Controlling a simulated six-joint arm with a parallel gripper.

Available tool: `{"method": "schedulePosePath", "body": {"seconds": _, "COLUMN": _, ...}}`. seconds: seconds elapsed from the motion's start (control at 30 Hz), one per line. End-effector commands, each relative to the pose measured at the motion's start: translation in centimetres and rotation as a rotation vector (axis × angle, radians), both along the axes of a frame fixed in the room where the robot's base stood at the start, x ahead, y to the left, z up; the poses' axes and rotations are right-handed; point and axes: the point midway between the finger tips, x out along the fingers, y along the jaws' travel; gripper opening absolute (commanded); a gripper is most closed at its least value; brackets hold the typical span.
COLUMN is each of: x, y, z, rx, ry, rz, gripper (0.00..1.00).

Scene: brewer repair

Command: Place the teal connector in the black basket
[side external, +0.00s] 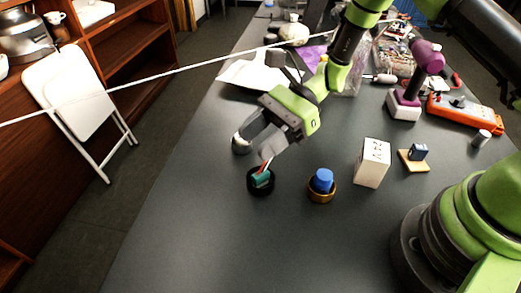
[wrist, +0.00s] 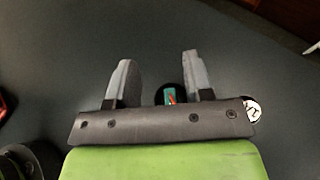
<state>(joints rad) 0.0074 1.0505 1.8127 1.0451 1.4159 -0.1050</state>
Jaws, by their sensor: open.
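The teal connector (side external: 261,180), with red and pale leads sticking up, sits in the small round black basket (side external: 251,187) on the dark table. In the wrist view the connector (wrist: 169,96) shows between my fingers, closer to the right one, with part of the basket's dark round shape around it. My gripper (side external: 254,146) is open, with its fingers above and a little behind the basket in the side view. The fingers appear apart from the connector and hold nothing. In the wrist view my gripper (wrist: 158,62) hides the near part of the basket.
A blue-topped part in a gold ring (side external: 321,186) and a white box (side external: 372,163) stand right of the basket. A round white item (side external: 240,144) sits near my left finger. An orange power strip (side external: 465,113) lies farther right. The table's front left is clear.

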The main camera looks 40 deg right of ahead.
Motion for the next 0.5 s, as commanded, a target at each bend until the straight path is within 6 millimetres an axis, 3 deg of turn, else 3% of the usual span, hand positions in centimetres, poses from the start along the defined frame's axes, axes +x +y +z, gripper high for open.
{"method": "schedulePosePath", "body": {"seconds": 0.33, "x": -0.1, "y": 0.0, "z": 0.6, "rx": -0.004, "ry": -0.007, "rz": 0.006, "gripper": 0.47}}
{"method": "schedulePosePath", "body": {"seconds": 0.5, "x": -0.8, "y": -0.5, "z": 3.8, "rx": -0.066, "ry": -0.112, "rz": 0.088, "gripper": 0.47}}
